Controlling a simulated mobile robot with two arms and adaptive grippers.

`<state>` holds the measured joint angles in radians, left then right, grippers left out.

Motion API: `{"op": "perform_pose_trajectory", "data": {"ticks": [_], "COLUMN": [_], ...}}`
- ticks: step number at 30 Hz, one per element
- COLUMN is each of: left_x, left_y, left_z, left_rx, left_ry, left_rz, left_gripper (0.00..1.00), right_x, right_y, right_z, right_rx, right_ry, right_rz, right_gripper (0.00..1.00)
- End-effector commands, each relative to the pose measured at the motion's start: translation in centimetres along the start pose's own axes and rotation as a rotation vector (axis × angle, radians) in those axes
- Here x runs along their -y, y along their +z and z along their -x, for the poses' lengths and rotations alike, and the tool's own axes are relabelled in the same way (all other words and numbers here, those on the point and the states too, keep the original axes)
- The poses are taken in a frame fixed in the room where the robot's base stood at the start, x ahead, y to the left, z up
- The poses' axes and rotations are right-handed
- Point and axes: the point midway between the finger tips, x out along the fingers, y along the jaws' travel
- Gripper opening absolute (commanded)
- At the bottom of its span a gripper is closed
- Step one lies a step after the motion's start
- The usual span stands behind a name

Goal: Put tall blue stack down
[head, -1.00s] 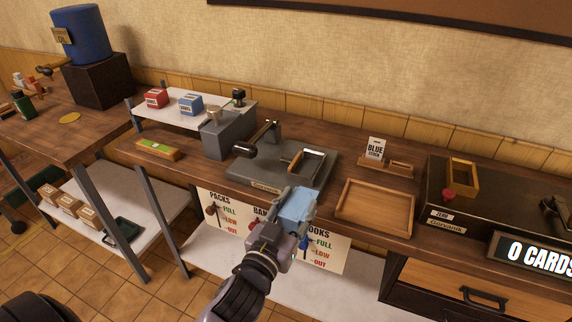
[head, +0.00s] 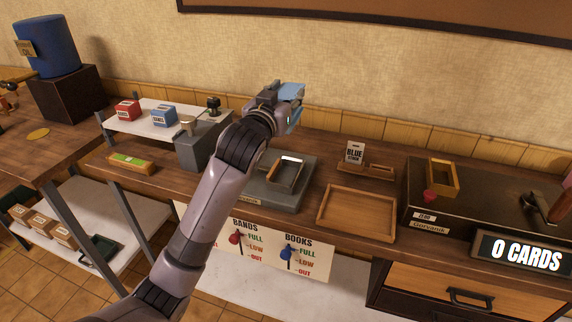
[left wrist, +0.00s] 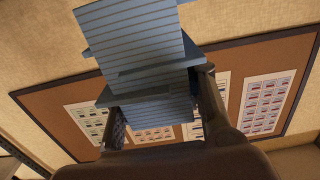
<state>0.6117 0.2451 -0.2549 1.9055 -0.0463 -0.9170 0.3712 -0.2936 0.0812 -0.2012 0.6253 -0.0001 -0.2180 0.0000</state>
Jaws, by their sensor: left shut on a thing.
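My left gripper (head: 290,108) is shut on the tall blue stack (head: 289,90) and holds it in the air above the back of the bench, over the press. In the left wrist view the blue stack (left wrist: 135,45) sits between the fingers, and its layers look shifted out of line with each other. A small card reading BLUE STOCK (head: 355,152) stands in a wooden holder (head: 378,168) on the bench. My right gripper is in neither current view.
The grey press bed (head: 262,192) carries a metal frame (head: 286,172). An empty wooden tray (head: 357,238) lies right of it. A dark box with a wooden frame (head: 442,178) stands farther right. Red and blue boxes (head: 163,116) sit on the white shelf at left.

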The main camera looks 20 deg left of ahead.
Motion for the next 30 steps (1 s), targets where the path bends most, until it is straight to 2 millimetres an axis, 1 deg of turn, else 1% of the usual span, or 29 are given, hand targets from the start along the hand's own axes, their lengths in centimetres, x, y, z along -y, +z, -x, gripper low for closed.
{"op": "perform_pose_trajectory", "data": {"ticks": [1,3,9,12,15,19,25,27,30], "left_x": [0.0,0.0,0.0,0.0,0.0,0.0,0.0,0.0,0.0], "left_y": [1.7,3.7,8.8,10.7,11.9,12.8,15.9,16.4,16.6], "left_z": [0.0,0.0,0.1,0.0,0.0,0.0,0.0,0.0,0.0], "left_rx": [0.006,0.007,0.003,0.001,-0.002,-0.002,0.0,-0.002,-0.005], "left_ry": [-0.001,-0.001,0.0,0.0,0.0,0.0,-0.001,0.0,0.0], "left_rz": [-0.001,-0.001,-0.001,0.001,0.0,0.001,0.001,0.001,0.0], "left_gripper": [0.01,0.01,0.01,0.01,0.01,0.01,0.01,0.01,0.01], "right_x": [-0.1,-0.1,0.0,0.0,0.1,0.1,0.1,0.1,0.1], "right_y": [0.0,0.1,0.5,0.8,1.0,1.1,1.1,1.1,1.1], "right_z": [0.0,-0.1,-0.1,-0.2,-0.2,-0.3,-0.5,-0.5,-0.5], "right_rx": [0.0,0.001,0.007,0.012,0.016,0.017,0.017,0.017,0.016], "right_ry": [0.001,0.001,0.0,0.0,-0.001,-0.001,-0.001,-0.001,-0.001], "right_rz": [0.0,0.0,0.0,-0.001,-0.001,-0.001,-0.002,-0.002,-0.002], "right_gripper": [0.4,0.4,0.4,0.4,0.4,0.4,0.4,0.4,0.4]}}
